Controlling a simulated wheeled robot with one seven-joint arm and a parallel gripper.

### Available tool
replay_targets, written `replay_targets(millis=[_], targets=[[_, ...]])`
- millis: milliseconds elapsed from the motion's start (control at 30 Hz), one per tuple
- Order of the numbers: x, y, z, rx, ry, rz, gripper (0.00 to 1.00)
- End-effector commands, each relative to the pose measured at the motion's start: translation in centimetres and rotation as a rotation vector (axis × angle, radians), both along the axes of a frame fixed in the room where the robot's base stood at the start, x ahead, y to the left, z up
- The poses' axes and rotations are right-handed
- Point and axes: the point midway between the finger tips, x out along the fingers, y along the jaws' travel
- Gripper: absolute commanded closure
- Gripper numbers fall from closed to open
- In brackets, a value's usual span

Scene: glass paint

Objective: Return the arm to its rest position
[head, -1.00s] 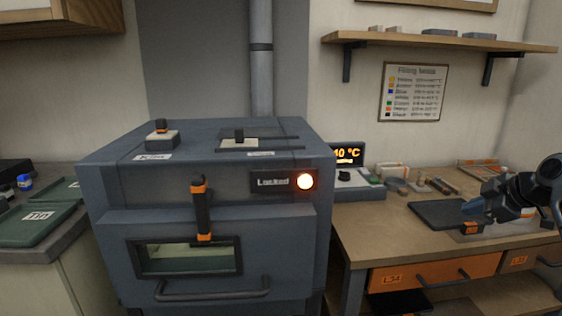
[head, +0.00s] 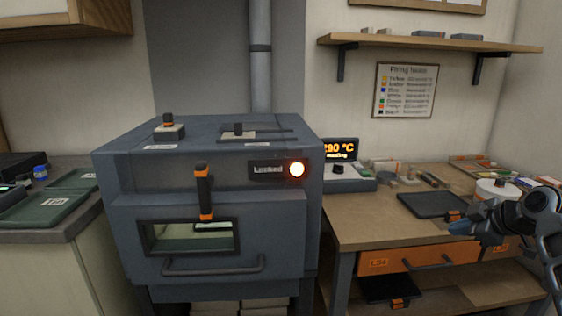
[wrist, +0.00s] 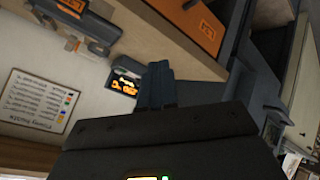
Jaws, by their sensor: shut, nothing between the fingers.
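My gripper (head: 458,227) is at the right in the head view, at the end of my folded arm. It is over the front part of the wooden workbench (head: 365,213), close to the dark mat (head: 430,204). In the wrist view my gripper's dark fingers (wrist: 157,82) are together with nothing held. The wrist picture is strongly tilted, with the lit temperature display (wrist: 124,86) just left of the fingers.
The blue-grey kiln (head: 125,225) stands left of the bench, its "Locked" lamp (head: 297,169) glowing. The display (head: 340,149) reads about 290 °C. A white tub (head: 492,188) stands behind my arm. An orange drawer (head: 400,262) is below the bench top. A shelf (head: 430,42) hangs above.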

Motion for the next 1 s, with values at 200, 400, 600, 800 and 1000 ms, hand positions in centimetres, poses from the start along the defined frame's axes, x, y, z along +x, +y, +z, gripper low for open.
replay_targets(millis=[200,400,600,800,1000], targets=[[-1.4,3.6,-4.4,0.062,-0.018,-0.061,1.00],[-4.7,8.7,-10.1,0.152,-0.044,-0.158,1.00],[-10.3,14.2,-15.3,0.250,-0.080,-0.277,1.00],[-17.3,18.5,-18.7,0.335,-0.117,-0.388,1.00],[-25.2,21.8,-20.1,0.404,-0.156,-0.483,1.00]])
